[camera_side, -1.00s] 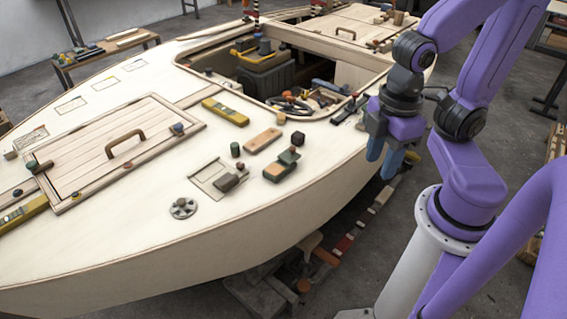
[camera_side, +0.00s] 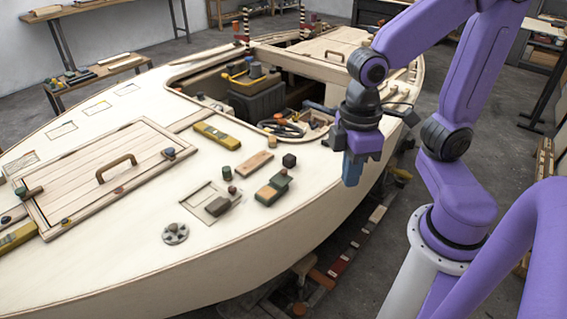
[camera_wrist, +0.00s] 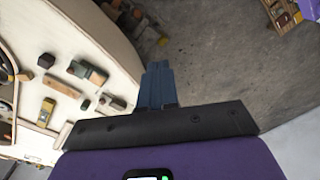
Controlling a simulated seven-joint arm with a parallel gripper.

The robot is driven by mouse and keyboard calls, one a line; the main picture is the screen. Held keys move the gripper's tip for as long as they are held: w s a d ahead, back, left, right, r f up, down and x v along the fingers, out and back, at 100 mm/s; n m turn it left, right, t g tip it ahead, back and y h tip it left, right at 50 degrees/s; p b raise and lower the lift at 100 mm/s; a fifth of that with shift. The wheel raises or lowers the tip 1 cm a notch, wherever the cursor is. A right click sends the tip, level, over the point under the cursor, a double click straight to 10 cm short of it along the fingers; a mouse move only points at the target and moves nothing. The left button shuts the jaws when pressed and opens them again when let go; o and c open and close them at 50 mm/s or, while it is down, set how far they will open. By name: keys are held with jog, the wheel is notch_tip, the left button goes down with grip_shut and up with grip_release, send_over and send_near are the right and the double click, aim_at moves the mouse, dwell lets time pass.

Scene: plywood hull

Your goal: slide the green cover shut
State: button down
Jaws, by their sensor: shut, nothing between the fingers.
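A small block-like box (camera_side: 270,194) with green and tan parts sits on the pale deck near its right edge. A dark green raised piece (camera_side: 280,180) is at its far right end; I take the green part as the cover, but its exact edges are too small to tell. The box also shows in the wrist view (camera_wrist: 88,73), left of my fingers. My gripper (camera_side: 352,172) has its blue fingers together and empty, pointing down above the hull's right edge, right of the box and apart from it. The fingers (camera_wrist: 158,72) also show in the wrist view.
A tan block (camera_side: 255,163), a dark hexagonal knob (camera_side: 289,160) and a recessed plate with a dark block (camera_side: 212,203) are near the box. A round metal fitting (camera_side: 175,234) is at the front. The open cockpit (camera_side: 265,105) lies behind. Deck between is clear.

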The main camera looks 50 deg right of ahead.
jog(key=w+m+g, duration=0.1)
jog(key=w+m, duration=0.5)
jog(key=w, duration=0.7)
jog(key=m+g+y, duration=0.2)
jog(key=m, duration=0.7)
send_over(281, 176)
jog(key=w+a, duration=0.2)
notch_tip(281, 176, down, 6)
jog(key=r, duration=0.1)
jog(key=w+d+f+m+y, duration=0.1)
jog(key=w+d+f+m, duration=0.15)
jog(key=d, duration=0.35)
jog(key=w+d+f+m, duration=0.2)
jog(key=d+f+m, duration=0.1)
jog(key=d, duration=0.2)
jog(key=x, duration=0.9)
jog(key=shift+s+a+f, duration=0.2)
jog(key=shift+s+a, duration=0.25)
jog(key=shift+a, duration=0.1)
jog(key=shift+s+a+f, duration=0.2)
jog(key=shift+s+a, duration=0.2)
jog(key=shift+a, duration=0.1)
jog(key=shift+s+a, duration=0.45)
jog(key=shift+a, duration=0.15)
